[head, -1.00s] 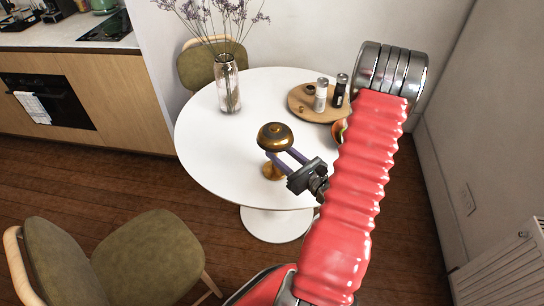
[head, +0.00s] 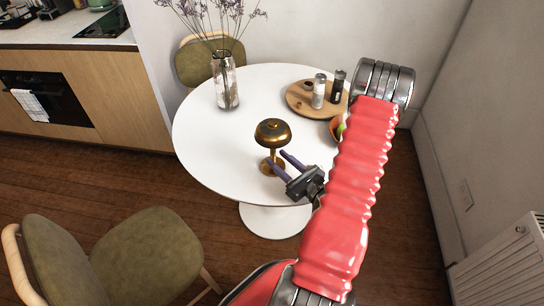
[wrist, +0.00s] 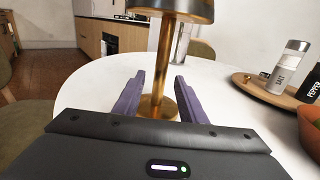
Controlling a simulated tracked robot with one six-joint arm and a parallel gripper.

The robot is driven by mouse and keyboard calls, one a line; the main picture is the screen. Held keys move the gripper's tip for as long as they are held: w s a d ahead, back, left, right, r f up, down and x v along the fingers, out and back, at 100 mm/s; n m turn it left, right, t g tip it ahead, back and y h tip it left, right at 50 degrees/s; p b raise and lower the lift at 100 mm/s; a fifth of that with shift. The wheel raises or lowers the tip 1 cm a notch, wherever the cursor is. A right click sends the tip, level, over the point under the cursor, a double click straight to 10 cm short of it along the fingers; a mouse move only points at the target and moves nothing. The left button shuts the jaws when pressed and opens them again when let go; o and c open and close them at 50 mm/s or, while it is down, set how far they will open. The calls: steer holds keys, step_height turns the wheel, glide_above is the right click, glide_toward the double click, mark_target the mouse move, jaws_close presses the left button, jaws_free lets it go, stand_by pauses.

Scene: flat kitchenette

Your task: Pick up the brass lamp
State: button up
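The brass lamp (head: 273,133) stands upright on the white round table, with a domed shade, thin stem and round base. In the wrist view its stem (wrist: 164,60) rises in the middle and the top of its shade is cut off. My gripper (head: 277,157) is open, its two purple fingers pointing at the stem below the shade. In the wrist view the gripper (wrist: 159,77) has one finger on each side of the stem, with a gap visible on both sides. How far the tips reach past the stem is hard to tell.
A glass vase (head: 227,88) with dried flowers stands at the back of the table (head: 215,150). A round wooden board (head: 298,101) with salt (head: 318,92) and pepper (head: 338,86) shakers is at the right, near a fruit bowl (head: 336,131). Green chairs (head: 150,250) stand around.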

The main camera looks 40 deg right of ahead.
steer(key=shift+f, duration=0.9)
steer(key=shift+w+f, duration=0.25)
steer(key=shift+w, duration=0.3)
steer(key=shift+w+d, duration=0.1)
steer(key=shift+w, duration=0.6)
steer(key=shift+w+d, duration=0.1)
steer(key=shift+w, duration=2.4)
jaws_close()
